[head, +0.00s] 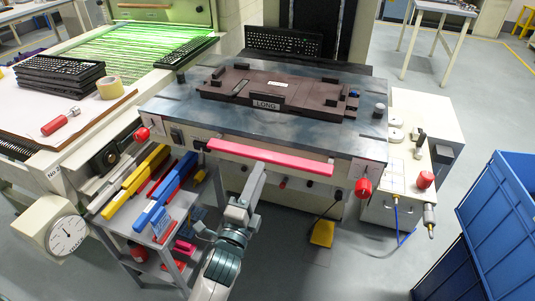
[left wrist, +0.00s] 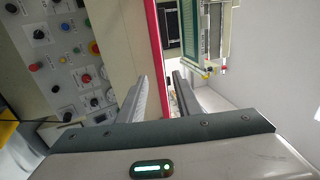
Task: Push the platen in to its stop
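The platen appears to be the blue-grey plate (head: 185,104) on the machine, with a dark brown fixture (head: 290,90) marked LONG on top. A long pink-red bar handle (head: 270,158) runs along the machine's front, below the plate edge. My left gripper (head: 261,168) reaches up to the middle of this bar from the front. In the left wrist view its fingers (left wrist: 162,76) are apart, and the red bar (left wrist: 154,45) shows in line with the gap between them. Contact with the bar cannot be told. My right gripper is not in view.
Red buttons flank the front, left (head: 142,134) and right (head: 363,187). A small cart (head: 185,265) with coloured bars stands low left. A worktable with stacked keyboards (head: 60,75) is at the left. Blue bins (head: 500,215) stand at the right. A yellow pedal (head: 322,233) lies on the floor.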

